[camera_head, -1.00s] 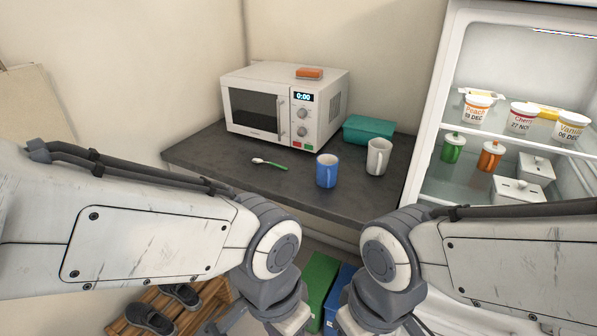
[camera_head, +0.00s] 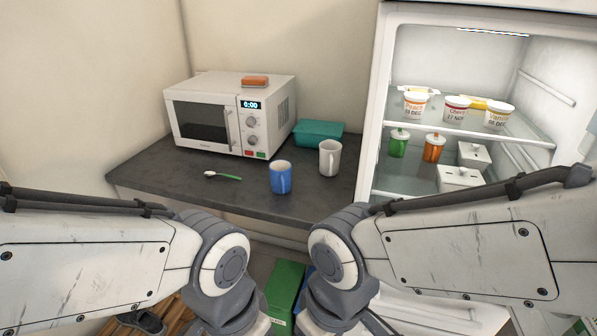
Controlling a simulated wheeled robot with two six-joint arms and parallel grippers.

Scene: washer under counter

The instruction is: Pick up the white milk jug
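The white milk jug (camera_head: 330,157) stands upright on the dark countertop (camera_head: 165,179), near its right end. It looks like a plain pale jug or mug with a handle. A blue mug (camera_head: 281,177) stands to its left and nearer to me, with a small gap between them. Both my arms bend downward at the bottom of the view, in front of the counter. My left and right grippers are below the picture edge, so neither shows. Nothing touches the jug.
A white microwave (camera_head: 205,118) with an orange item (camera_head: 255,81) on top stands behind left. A teal box (camera_head: 319,132) lies behind the jug. A spoon (camera_head: 224,176) lies on the counter. An open fridge (camera_head: 376,110) with cups and containers stands right. A green bin (camera_head: 285,286) is below.

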